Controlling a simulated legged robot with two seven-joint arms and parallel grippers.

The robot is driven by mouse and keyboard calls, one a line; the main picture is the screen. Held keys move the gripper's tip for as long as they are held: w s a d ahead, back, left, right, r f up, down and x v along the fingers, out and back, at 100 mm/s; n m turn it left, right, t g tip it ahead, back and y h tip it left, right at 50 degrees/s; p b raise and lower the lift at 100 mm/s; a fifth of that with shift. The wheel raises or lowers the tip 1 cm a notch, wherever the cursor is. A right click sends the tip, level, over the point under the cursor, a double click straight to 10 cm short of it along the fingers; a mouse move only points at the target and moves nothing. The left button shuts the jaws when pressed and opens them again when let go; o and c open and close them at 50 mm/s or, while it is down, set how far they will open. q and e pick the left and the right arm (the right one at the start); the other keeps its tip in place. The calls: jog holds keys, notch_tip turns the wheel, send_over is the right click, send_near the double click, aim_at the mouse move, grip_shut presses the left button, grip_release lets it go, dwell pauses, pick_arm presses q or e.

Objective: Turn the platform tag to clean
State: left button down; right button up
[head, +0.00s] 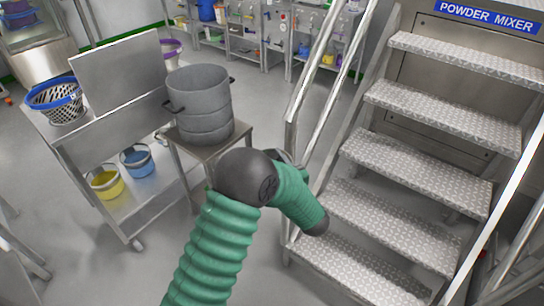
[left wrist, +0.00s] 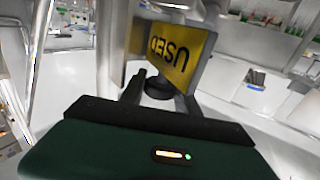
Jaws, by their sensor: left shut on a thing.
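The platform tag (left wrist: 188,62) is a yellow plate with "USED" in black letters, upside down in the left wrist view. My left gripper (left wrist: 160,93) is shut on the tag's dark round lower part, with a finger on each side. In the head view my left arm reaches toward the stair rail; its fingers and the tag cannot be made out there. My right gripper is in neither view.
Metal stairs (head: 418,150) with handrails (head: 325,75) rise at the right under a "POWDER MIXER" sign (head: 488,16). A steel pot (head: 200,100) stands on a small table left of my arm. A cart (head: 130,205) holds a basket and buckets. Grey floor is free between.

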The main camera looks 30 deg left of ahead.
pick_arm(q)
jog(key=shift+r+n+g+y, duration=0.1)
jog(key=shift+n+g+y, duration=0.55)
jog(key=shift+g, duration=0.35)
jog(key=c, duration=0.9)
grip_release()
jog(key=shift+d, duration=0.15)
jog(key=p+v, duration=0.2)
jog(key=v, duration=1.4)
jog(key=shift+d, duration=0.35)
